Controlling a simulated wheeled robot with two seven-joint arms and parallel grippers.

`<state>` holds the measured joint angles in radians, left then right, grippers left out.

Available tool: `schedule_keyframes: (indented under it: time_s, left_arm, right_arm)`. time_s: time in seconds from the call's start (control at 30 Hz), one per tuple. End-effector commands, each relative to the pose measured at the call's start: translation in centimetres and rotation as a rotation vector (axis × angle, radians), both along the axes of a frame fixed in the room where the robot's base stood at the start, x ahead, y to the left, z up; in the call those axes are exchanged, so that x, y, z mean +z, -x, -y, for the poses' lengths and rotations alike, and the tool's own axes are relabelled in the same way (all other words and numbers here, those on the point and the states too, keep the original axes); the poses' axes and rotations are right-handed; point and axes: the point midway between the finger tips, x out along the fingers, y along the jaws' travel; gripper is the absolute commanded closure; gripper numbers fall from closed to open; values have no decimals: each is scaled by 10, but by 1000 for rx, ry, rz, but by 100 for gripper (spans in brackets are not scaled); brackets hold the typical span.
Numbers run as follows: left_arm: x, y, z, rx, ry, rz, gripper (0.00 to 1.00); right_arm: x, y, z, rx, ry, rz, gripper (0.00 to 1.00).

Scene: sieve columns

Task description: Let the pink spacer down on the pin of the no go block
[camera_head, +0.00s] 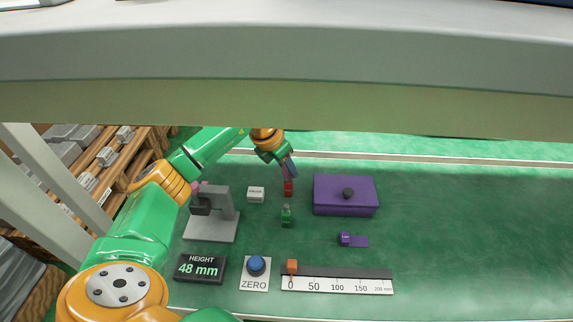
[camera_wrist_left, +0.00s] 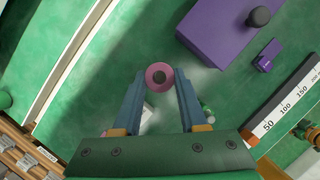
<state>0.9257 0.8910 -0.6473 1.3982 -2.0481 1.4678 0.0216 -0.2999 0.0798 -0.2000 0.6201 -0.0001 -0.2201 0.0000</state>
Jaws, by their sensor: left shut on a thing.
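My left gripper (camera_head: 289,174) (camera_wrist_left: 158,82) is shut on the pink spacer. In the left wrist view the pink spacer (camera_wrist_left: 158,68) is a round ring with a dark centre, held between the blue fingertips. In the head view it cannot be made out clearly at the fingertips. A small red block (camera_head: 289,188), which appears to be the no go block, stands directly below the fingertips in the head view. Its pin is hidden, and I cannot tell whether the spacer touches it. The red block does not show in the left wrist view. My right gripper is not in view.
A green block (camera_head: 286,216) stands just in front of the red one. A white block (camera_head: 256,194) and grey height gauge (camera_head: 212,226) are left. A purple box (camera_head: 333,203) with a black knob and a small purple piece (camera_head: 352,240) are right. A ruler (camera_head: 337,285) lies in front.

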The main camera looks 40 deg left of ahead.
Motion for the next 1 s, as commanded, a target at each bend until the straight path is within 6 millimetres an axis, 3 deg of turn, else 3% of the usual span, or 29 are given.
schedule_keyframes:
  time_s: [0.23, 0.27, 0.37, 0.67, 1.0]
  left_arm:
    - [0, 0, 0, 0, 0, 0, 100]
    - [0, 0, 0, 0, 0, 0, 50]
    - [0, 0, 0, 0, 0, 0, 23]
    - [1, 0, 0, 0, 0, 1, 23]
    - [58, 23, -6, -1, -1, 3, 23]
  right_arm:
    - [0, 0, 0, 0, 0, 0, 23]
    - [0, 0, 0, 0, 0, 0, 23]
    - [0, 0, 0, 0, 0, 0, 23]
    - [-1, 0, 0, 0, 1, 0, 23]
    - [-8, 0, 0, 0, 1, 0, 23]
